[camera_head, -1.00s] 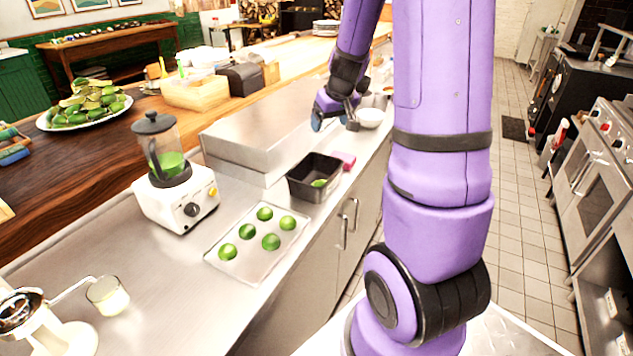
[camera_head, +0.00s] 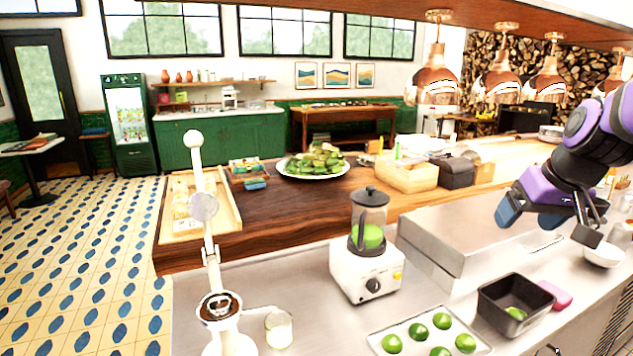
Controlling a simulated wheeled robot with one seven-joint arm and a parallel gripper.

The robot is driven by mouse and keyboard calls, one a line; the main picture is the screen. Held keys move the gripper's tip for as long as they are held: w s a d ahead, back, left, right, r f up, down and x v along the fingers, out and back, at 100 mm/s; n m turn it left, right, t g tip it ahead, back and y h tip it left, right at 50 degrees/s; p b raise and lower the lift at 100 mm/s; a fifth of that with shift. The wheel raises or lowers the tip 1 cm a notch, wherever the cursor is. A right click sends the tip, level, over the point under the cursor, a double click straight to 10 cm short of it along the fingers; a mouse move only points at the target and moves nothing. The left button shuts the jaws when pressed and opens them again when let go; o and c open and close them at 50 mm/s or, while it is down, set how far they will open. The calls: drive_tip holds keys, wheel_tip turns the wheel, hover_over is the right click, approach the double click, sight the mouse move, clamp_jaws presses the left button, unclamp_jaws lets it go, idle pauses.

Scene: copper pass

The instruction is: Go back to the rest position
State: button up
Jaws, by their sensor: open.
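My purple arm comes in from the right edge. My gripper (camera_head: 548,222) is open, with its two fingertips apart and pointing down. I see nothing between them. It hangs over the right part of the steel counter, in front of the raised steel box (camera_head: 455,255) in the picture. A white bowl (camera_head: 604,256) stands on the counter just right of and below the fingertips.
A dark tin (camera_head: 492,310) with a green lime inside sits beside a pink sponge (camera_head: 556,295). A tray (camera_head: 378,344) holds several limes. A blender (camera_head: 366,265) and a citrus press (camera_head: 222,340) stand further left. Copper lamps (camera_head: 437,85) hang above.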

drive_tip(key=s+a+r, duration=0.2)
drive_tip(key=s+a, duration=0.2)
drive_tip(key=s, duration=0.3)
drive_tip(key=s+a+r+n, duration=0.1)
drive_tip(key=s+a, duration=0.3)
drive_tip(key=s, duration=0.4)
drive_tip(key=shift+a+r+h, duration=0.3)
drive_tip(key=shift+a+r, duration=0.05)
drive_tip(key=shift+r, duration=0.3)
drive_tip(key=shift+w, duration=0.1)
idle(0.4)
